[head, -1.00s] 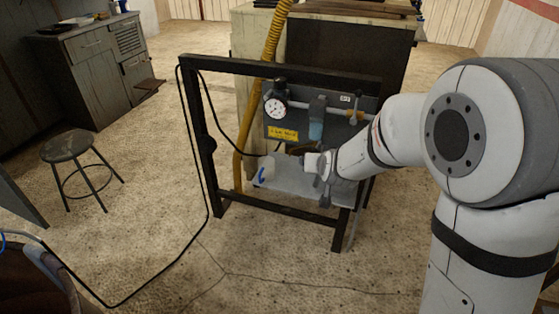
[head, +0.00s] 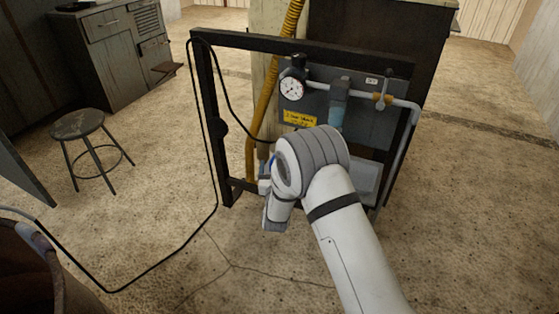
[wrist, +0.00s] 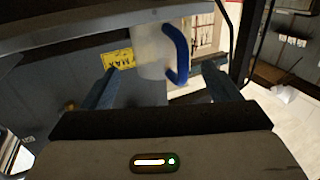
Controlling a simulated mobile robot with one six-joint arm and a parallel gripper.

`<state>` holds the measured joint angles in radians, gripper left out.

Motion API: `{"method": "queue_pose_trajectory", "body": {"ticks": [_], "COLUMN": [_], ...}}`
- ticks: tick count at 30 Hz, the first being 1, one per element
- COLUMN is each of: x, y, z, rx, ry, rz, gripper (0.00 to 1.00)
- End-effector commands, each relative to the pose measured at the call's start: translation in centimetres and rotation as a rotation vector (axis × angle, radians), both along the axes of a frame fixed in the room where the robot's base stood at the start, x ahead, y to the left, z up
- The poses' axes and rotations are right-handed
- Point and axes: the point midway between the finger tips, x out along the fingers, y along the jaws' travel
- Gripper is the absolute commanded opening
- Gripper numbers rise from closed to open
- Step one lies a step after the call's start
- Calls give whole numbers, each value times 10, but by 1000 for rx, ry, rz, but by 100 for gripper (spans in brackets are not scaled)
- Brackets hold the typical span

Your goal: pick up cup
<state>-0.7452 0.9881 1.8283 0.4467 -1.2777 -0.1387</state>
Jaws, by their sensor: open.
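The white cup (wrist: 152,52) with a blue handle (wrist: 177,55) shows at the top middle of the wrist view. My gripper (wrist: 160,72) is open, with one finger to each side of the cup in the picture. I see no finger touching the cup, and I cannot tell how far ahead of the fingertips it is. In the head view my arm hides most of the area around the cup, and my fingers are not clear there.
A dark rack frame (head: 207,95) holds a panel with a gauge (head: 292,89), pipe and yellow label (head: 300,118). A pale shelf (head: 366,182) lies below. A black cable loops at left. A stool (head: 78,125) stands on open floor.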

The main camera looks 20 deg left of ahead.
Motion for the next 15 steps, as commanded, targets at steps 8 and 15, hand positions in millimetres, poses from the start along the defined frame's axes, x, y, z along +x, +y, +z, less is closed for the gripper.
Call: {"method": "queue_pose_trajectory", "body": {"ticks": [8, 15], "x": [39, 52], "y": [9, 14], "z": [1, 1], "rx": [1, -1], "ry": [0, 2], "rz": [-2, 0], "gripper": [83, 83]}}
